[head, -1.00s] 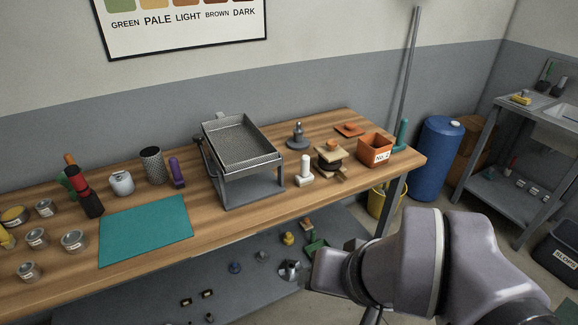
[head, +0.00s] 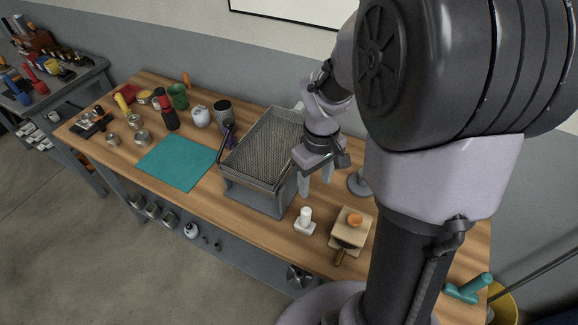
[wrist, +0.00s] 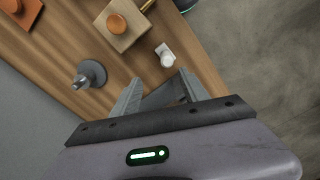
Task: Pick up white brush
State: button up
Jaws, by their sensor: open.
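The white brush (head: 304,220) stands upright on the wooden bench, in front of the right end of the mesh-topped roaster stand. It has a white block base and an upright handle. It also shows in the wrist view (wrist: 166,55), just beyond my fingertips and between their lines. My gripper (head: 315,182) is open and empty, pointing down above the bench, behind the brush and apart from it. Its two fingers also show in the wrist view (wrist: 160,79).
The mesh tray stand (head: 262,150) is close to the left of my gripper. A wooden block with an orange knob (head: 354,220) stands right of the brush. A grey weighted piece (wrist: 90,74) is behind. A teal brush (head: 470,289) lies at the right end. Bench in front of the brush is clear.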

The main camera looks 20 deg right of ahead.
aim_at(308, 209)
jog(key=f+b, duration=0.1)
jog(key=f, duration=0.2)
jog(key=f+b, duration=0.2)
jog(key=f, duration=0.2)
jog(key=a+f+b, duration=0.1)
jog(key=f+b, duration=0.1)
jog(key=f, duration=0.2)
jog(key=shift+w+f, duration=0.1)
jog(key=shift+f, duration=0.1)
jog(key=f+b, duration=0.1)
jog(key=f, duration=0.1)
jog(key=f+b, duration=0.1)
jog(key=f, duration=0.1)
jog(key=f+b, duration=0.1)
jog(key=shift+a+f, duration=0.35)
jog(key=shift+f, duration=0.05)
jog(key=shift+r, duration=0.15)
grip_shut()
